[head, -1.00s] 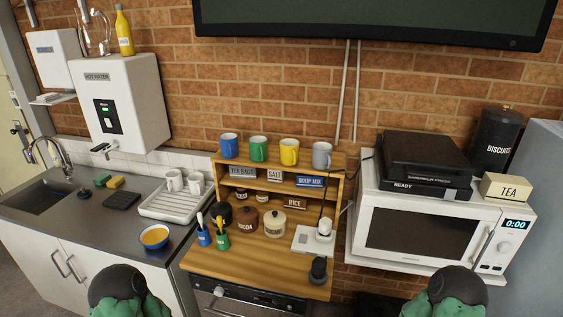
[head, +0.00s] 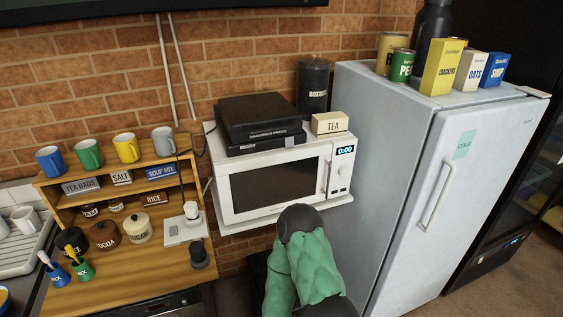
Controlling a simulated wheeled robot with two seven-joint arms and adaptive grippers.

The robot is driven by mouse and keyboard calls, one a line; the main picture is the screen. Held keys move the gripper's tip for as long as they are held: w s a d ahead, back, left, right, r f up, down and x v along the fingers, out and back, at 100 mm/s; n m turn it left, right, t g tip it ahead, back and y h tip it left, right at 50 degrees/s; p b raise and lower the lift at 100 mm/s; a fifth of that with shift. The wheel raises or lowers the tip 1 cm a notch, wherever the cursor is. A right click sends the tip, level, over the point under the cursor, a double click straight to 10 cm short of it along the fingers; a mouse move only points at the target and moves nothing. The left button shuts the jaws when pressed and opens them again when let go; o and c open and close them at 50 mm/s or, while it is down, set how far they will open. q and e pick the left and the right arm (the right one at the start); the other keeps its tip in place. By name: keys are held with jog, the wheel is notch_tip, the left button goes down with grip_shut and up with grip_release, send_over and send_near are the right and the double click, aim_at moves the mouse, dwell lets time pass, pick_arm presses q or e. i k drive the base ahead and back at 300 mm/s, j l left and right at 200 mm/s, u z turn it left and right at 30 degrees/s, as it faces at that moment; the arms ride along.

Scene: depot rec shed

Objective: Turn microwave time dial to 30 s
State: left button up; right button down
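The white microwave (head: 268,186) sits on a wall shelf in the middle of the head view. Its door is shut. The display (head: 345,149) at the top of its right-hand control panel reads 0:00. Small round controls (head: 342,170) show below the display, too small to read their marks or setting. One of my arms, green with a dark rounded joint, rises in front of the microwave's lower right side, below the panel. Neither gripper is in view.
The fridge (head: 400,170) stands close on the right, with packets on top. A wooden shelf unit (head: 125,275) with mugs and jars is left.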

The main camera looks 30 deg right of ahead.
aim_at(343, 171)
jog(key=z, duration=1.7)
